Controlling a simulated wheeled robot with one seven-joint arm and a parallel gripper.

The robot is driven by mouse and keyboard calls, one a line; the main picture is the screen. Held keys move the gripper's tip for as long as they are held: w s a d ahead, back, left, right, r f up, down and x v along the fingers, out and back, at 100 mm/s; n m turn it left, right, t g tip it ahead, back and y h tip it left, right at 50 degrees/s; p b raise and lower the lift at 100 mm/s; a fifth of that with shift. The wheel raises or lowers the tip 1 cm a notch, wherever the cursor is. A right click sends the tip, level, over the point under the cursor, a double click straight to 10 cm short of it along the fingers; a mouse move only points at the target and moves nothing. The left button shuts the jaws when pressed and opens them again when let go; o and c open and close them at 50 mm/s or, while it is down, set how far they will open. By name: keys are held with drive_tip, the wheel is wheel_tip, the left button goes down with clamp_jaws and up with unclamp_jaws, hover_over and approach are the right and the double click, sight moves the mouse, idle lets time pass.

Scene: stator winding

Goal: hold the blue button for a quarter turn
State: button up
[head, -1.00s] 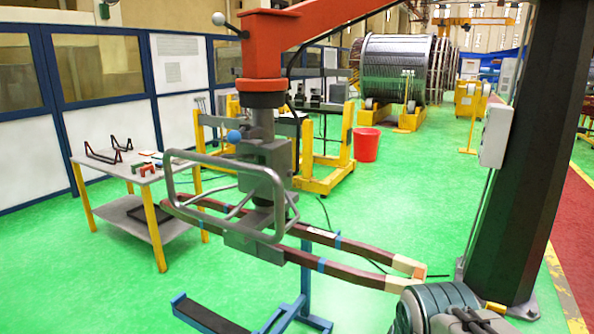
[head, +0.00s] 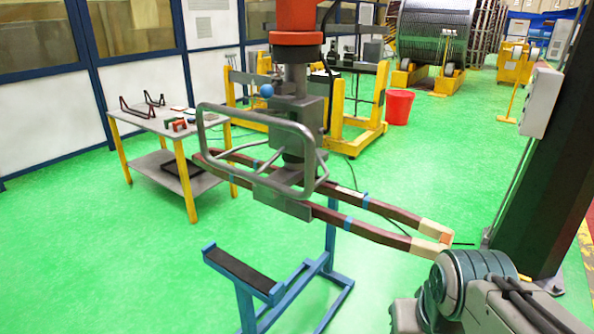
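The blue button (head: 267,90) is a small blue ball on the left side of the grey lifting head (head: 300,125). The head hangs below an orange-red arm and has a grey tube handle frame (head: 258,112) around its front. A long brown coil bar loop (head: 345,222) with blue bands and pale ends hangs level under the head. My arm shows at the bottom right, apart from the button. My gripper is not visible in this view.
A blue stand (head: 240,272) with a dark top pad stands below the coil. A small table (head: 160,122) with brackets is at the left. A red bucket (head: 399,107) and yellow frames stand behind. A dark column (head: 545,180) rises at the right. Green floor is open at the lower left.

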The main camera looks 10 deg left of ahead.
clamp_jaws()
idle(1.5)
